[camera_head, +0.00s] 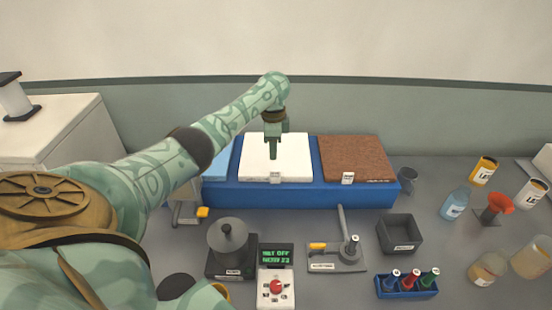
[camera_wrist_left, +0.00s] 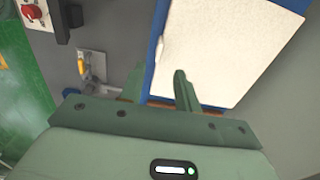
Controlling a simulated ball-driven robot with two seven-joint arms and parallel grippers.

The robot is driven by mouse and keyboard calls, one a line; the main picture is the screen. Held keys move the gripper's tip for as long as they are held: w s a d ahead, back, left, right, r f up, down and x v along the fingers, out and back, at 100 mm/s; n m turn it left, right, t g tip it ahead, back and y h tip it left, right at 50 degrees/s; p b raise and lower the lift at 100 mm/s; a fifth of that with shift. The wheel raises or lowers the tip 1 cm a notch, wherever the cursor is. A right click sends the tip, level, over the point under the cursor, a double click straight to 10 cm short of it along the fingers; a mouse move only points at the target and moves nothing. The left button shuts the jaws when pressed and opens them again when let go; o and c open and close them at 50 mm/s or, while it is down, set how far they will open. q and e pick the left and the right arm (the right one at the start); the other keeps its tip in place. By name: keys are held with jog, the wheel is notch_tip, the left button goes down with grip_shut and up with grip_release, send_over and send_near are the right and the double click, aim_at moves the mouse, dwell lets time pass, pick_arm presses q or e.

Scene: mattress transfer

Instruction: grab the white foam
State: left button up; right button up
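The white foam (camera_head: 262,166) is a flat white slab on the blue stand (camera_head: 300,194), between a light blue slab (camera_head: 218,163) and a brown slab (camera_head: 358,157). My left gripper (camera_head: 273,156) points down over the foam's upper middle in the head view and covers part of it. In the left wrist view the foam (camera_wrist_left: 225,45) fills the upper right. The gripper's fingers (camera_wrist_left: 160,72) are apart with nothing between them. I cannot tell whether a fingertip touches the foam. My right gripper is not in view.
In front of the stand are a dark pot (camera_head: 228,238), a control box (camera_head: 276,287), a lever device (camera_head: 340,252), an empty grey bin (camera_head: 401,234) and a blue bottle rack (camera_head: 407,292). Bottles and jars, including a blue one (camera_head: 455,204), stand at the right. A wall is behind.

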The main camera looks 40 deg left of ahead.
aim_at(275, 171)
pick_arm(q)
notch_tip(275, 171, down, 4)
jog(key=shift+w+b, duration=0.1)
jog(key=shift+b, duration=0.4)
jog(key=shift+f, duration=0.6)
jog(key=f, duration=0.1)
jog(key=f+b, duration=0.2)
jog(key=shift+d+f, duration=0.3)
jog(key=shift+f, duration=0.1)
jog(key=shift+w+f+b, duration=0.1)
jog(key=shift+f+b, duration=0.2)
jog(key=shift+f, duration=0.2)
jog(key=shift+r, duration=0.1)
grip_shut()
